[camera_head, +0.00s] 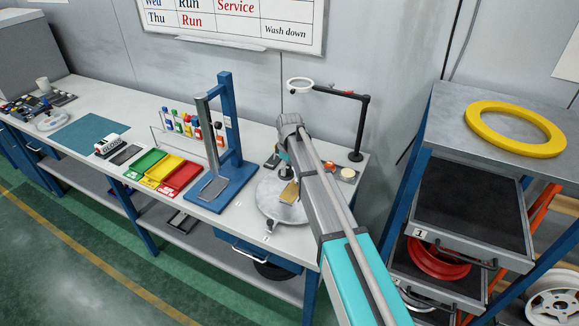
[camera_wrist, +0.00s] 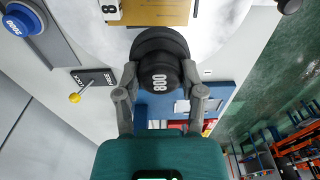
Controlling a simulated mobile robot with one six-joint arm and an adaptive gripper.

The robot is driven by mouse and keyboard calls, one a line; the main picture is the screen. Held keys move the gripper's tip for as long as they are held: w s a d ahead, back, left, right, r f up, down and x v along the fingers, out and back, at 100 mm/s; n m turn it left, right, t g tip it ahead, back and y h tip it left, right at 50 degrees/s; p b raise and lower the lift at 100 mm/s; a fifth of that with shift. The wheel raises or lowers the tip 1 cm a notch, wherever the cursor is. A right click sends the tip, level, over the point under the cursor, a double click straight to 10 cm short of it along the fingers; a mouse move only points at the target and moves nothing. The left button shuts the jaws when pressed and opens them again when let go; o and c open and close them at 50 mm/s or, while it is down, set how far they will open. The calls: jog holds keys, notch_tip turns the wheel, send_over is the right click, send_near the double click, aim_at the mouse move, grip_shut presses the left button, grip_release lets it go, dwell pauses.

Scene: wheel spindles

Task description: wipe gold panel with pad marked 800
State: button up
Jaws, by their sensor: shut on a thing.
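My gripper (camera_wrist: 158,88) is shut on the black round pad marked 800 (camera_wrist: 160,45), whose number faces the wrist camera. The gold panel (camera_wrist: 155,12) is at the top of the wrist view, just beyond the pad, whose upper rim overlaps the panel's near edge in the picture. I cannot tell whether they touch. In the head view the gold panel (camera_head: 289,193) lies on a round grey plate (camera_head: 268,203), and my gripper (camera_head: 285,167) is just behind it, partly hidden by my arm.
A blue pad marked 2000 (camera_wrist: 22,20) sits at the wrist view's upper left, near a yellow-knobbed lever (camera_wrist: 75,98). A blue stand (camera_head: 228,120) rises left of the plate. A ring on a dark post (camera_head: 360,125) stands behind right. Coloured trays (camera_head: 165,170) lie left.

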jog(key=shift+f, duration=0.1)
notch_tip(320, 180, down, 8)
jog(key=b, duration=0.8)
jog(key=shift+s, duration=0.1)
jog(key=shift+d+r, duration=0.25)
jog(key=shift+d, duration=0.3)
jog(key=shift+s+d+r, duration=0.1)
jog(key=shift+s+d, duration=0.45)
jog(key=shift+d, duration=0.1)
jog(key=shift+s+d, duration=0.2)
jog(key=shift+d, duration=0.35)
jog(key=shift+w+a+p, duration=0.15)
jog(key=shift+w+a, duration=0.3)
jog(key=shift+a, duration=0.4)
jog(key=shift+w+a+p, duration=0.15)
jog(key=shift+w+a, duration=0.25)
jog(key=shift+a, duration=0.45)
notch_tip(320, 180, up, 8)
jog(key=p, duration=0.7)
jog(key=shift+f, duration=0.2)
jog(key=shift+f, duration=0.2)
